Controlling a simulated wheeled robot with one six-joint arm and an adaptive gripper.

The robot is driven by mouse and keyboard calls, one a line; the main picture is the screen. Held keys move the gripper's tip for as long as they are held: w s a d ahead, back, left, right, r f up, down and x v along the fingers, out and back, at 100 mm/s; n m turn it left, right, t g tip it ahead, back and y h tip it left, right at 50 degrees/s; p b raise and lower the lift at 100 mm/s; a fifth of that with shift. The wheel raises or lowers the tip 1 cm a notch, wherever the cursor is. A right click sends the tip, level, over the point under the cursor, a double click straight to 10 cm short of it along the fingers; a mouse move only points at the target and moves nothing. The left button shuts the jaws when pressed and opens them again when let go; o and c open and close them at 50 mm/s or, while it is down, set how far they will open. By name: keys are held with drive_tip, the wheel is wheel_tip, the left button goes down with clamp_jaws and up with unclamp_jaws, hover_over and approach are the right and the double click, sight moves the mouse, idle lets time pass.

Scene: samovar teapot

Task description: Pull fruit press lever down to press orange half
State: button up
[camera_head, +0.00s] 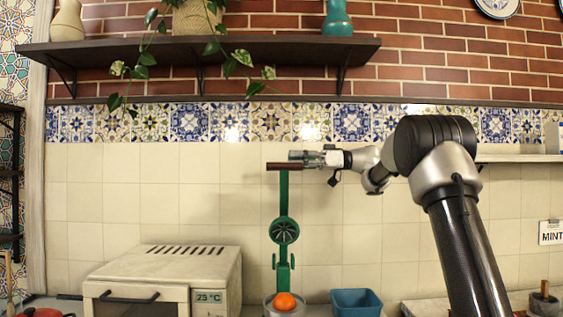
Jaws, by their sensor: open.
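The green fruit press (284,205) stands upright in the lower middle of the head view. Its lever's brown handle (284,166) sticks out to the left at the top. My gripper (298,156) is open and comes in from the right, level with the top of the press. Its fingers lie just above or beside the handle in the picture; I cannot tell whether they touch it. The round ribbed press head (285,231) is partway down the press. The orange half (285,302) sits on the press's base, below the head.
A white oven (170,280) stands left of the press. A blue container (356,302) stands to its right. A dark shelf (270,50) with trailing plants runs above on the wall. A stone mortar (544,298) stands at the far right.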

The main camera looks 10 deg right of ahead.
drive_tip(key=s+d, duration=0.1)
drive_tip(key=d, duration=0.6)
drive_tip(key=shift+s, duration=0.25)
